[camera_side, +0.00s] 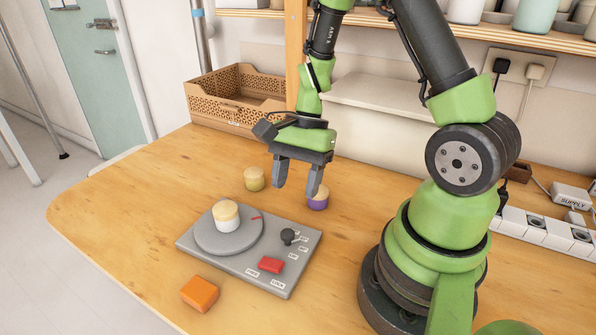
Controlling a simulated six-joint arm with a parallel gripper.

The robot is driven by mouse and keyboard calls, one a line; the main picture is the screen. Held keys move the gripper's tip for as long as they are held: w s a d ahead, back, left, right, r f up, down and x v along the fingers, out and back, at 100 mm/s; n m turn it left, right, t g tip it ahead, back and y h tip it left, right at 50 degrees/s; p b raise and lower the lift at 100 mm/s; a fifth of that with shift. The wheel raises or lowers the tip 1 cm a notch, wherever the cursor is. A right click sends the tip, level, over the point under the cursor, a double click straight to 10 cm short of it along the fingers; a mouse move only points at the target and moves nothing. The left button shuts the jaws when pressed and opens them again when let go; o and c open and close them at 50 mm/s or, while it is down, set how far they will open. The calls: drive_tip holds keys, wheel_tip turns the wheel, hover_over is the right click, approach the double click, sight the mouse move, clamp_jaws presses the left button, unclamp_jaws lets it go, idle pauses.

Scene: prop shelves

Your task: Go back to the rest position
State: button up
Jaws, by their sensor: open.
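My gripper (296,190) points down above the table, behind the grey turntable device (205,247). Its two dark fingers are apart with nothing seen between them. A purple jar with a yellowish lid (318,200) stands on the table beside the right finger, which partly overlaps it in the picture; I cannot tell whether they touch. A white jar with a yellowish lid (227,216) stands upright on the round plate of the device.
The device has a black knob (288,236) and a red button (271,265). An orange block (199,293) lies at the front. A cardboard crate (238,96) stands at the back. Power strips (545,232) lie at right, and a shelf (510,36) is above. The left table area is clear.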

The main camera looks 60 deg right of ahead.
drive_tip(key=shift+d+r, duration=0.25)
drive_tip(key=shift+r, duration=0.4)
drive_tip(key=s+a+r+n+t+h, duration=0.1)
drive_tip(key=s+a+r+n+t, duration=0.1)
drive_tip(key=r, duration=0.4)
drive_tip(key=s+a+r+n+t, duration=0.2)
drive_tip(key=s+r+n+t, duration=0.1)
drive_tip(key=r+n, duration=0.3)
drive_tip(key=s+a+r+n+t+h, duration=0.1)
drive_tip(key=s+a+r+n+t, duration=0.1)
drive_tip(key=r+n, duration=0.3)
drive_tip(key=shift+s+r+h, duration=0.3)
drive_tip(key=shift+s+r, duration=0.5)
